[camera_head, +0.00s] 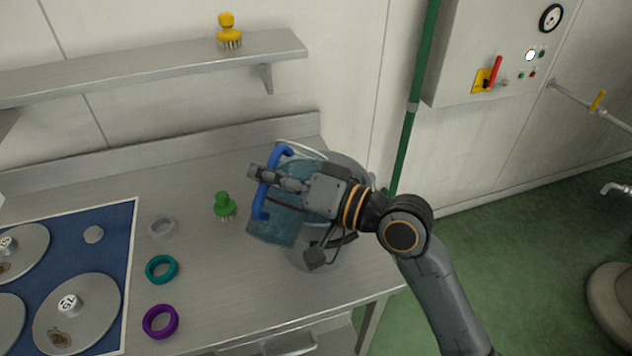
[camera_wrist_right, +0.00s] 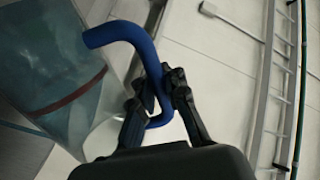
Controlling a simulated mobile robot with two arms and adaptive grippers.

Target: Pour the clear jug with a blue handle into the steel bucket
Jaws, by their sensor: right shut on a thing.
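The clear jug (camera_head: 275,228) with a blue handle (camera_head: 267,190) is held tilted above the right part of the steel table. My right gripper (camera_head: 270,180) is shut on the blue handle. In the right wrist view the fingers (camera_wrist_right: 160,98) close around the handle's lower part, and the jug's clear wall (camera_wrist_right: 85,105) shows a reddish line across it. The steel bucket (camera_head: 347,163) stands on the table behind and below the jug and my wrist, which hide most of it. Whether anything flows from the jug I cannot tell. My left gripper is not in view.
A green brush (camera_head: 224,206) stands left of the jug. A shelf (camera_head: 150,68) with a yellow brush (camera_head: 228,32) hangs above.

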